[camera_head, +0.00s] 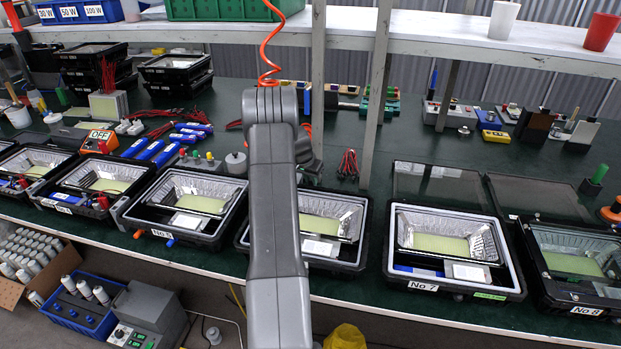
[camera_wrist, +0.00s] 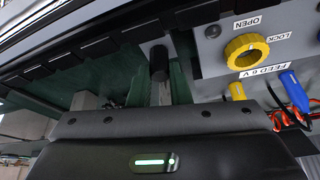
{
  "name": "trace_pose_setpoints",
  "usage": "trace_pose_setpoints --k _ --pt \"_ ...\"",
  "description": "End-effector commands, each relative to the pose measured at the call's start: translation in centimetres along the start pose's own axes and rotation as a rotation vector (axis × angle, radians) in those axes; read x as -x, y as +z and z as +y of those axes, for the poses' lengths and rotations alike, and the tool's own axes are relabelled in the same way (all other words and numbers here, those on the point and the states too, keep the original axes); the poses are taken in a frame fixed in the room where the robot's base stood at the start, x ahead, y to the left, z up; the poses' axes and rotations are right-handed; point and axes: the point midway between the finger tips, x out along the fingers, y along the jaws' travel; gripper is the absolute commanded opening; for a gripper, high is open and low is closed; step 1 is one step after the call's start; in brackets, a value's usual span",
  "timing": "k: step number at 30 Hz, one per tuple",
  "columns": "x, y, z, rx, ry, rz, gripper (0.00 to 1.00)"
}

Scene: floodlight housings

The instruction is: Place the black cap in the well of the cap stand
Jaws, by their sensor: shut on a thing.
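My gripper (camera_wrist: 160,92) shows in the wrist view, its dark body with a lit green bar across the bottom. It is shut on a small black cylindrical piece, which looks like the black cap (camera_wrist: 158,62), held at the fingertips. The view is steeply tilted and partly dark, so the grip is hard to make out. In the head view my arm stands in the middle and hides the gripper and the cap. I cannot pick out the cap stand or its well with certainty in either view.
In the wrist view a grey panel (camera_wrist: 215,55) carries a yellow ring knob (camera_wrist: 247,52) and a blue plug (camera_wrist: 293,90), close on the right. In the head view, floodlight housings (camera_head: 455,285) line the green bench's front edge. Shelf posts (camera_head: 377,95) rise behind my arm.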

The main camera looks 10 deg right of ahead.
Motion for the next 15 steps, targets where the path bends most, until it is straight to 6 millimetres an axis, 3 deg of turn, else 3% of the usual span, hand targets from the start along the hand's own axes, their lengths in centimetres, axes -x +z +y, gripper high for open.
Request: trace_pose_setpoints --k 5,6,9,15 --pt "-0.34 0.14 -0.01 0.0 0.0 0.0 0.0" --pt "-0.25 0.1 -0.01 0.0 0.0 0.0 0.21" --pt "-0.19 0.09 -0.01 0.0 0.0 0.0 0.39" --pt "-0.19 0.09 -0.01 0.0 0.0 0.0 0.39"
